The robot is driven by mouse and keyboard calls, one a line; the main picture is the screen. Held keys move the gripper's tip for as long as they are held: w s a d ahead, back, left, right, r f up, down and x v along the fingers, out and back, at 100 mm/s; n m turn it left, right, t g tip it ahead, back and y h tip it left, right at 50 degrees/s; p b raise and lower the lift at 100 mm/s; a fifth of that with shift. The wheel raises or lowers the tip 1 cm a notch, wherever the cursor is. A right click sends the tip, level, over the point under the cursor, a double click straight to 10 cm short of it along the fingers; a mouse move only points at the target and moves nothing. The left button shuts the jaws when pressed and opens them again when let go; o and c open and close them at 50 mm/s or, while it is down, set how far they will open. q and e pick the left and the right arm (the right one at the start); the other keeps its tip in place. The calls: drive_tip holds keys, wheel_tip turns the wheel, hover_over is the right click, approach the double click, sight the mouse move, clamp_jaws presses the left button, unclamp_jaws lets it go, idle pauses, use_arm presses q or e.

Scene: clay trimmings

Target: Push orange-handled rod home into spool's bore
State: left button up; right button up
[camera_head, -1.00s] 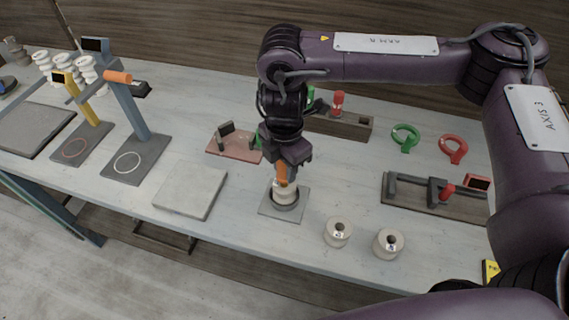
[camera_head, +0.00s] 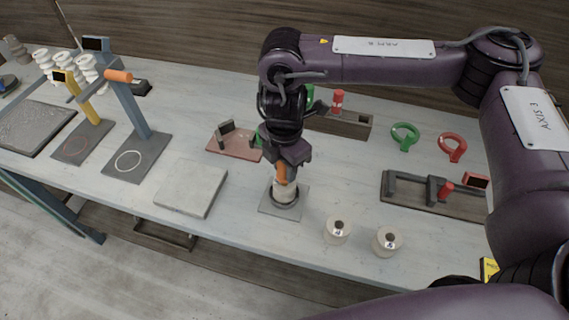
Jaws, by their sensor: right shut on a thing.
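My right gripper (camera_head: 283,172) points down over the grey square base (camera_head: 270,205) near the table's front edge. It is shut on the orange-handled rod (camera_head: 282,175), whose orange handle shows between the fingers. Directly below it a cream spool (camera_head: 285,190) stands upright in the dark ring on the base. The rod's lower part is hidden by the spool and the gripper, so I cannot tell how deep it sits. Two more cream spools with dark centres, one (camera_head: 337,231) and another (camera_head: 387,241), stand to the right. My left gripper is not in view.
A bare grey slab (camera_head: 191,189) lies left of the base. A blue-grey stand (camera_head: 130,105) with an orange-tipped arm and a yellow stand (camera_head: 90,105) are farther left.

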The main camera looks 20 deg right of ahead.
drive_tip(key=shift+f+p, duration=1)
drive_tip(key=shift+f, duration=0.15)
idle(2.8)
drive_tip(key=shift+s+f, duration=0.25)
drive_tip(key=shift+f, duration=0.1)
clamp_jaws()
idle(1.7)
drive_tip(key=shift+r, duration=0.1)
drive_tip(key=shift+w+r+p, duration=0.2)
drive_tip(key=shift+r+p, duration=0.65)
drive_tip(key=shift+p, duration=0.2)
drive_tip(key=shift+r+p, duration=4.85)
drive_tip(key=shift+p, duration=0.1)
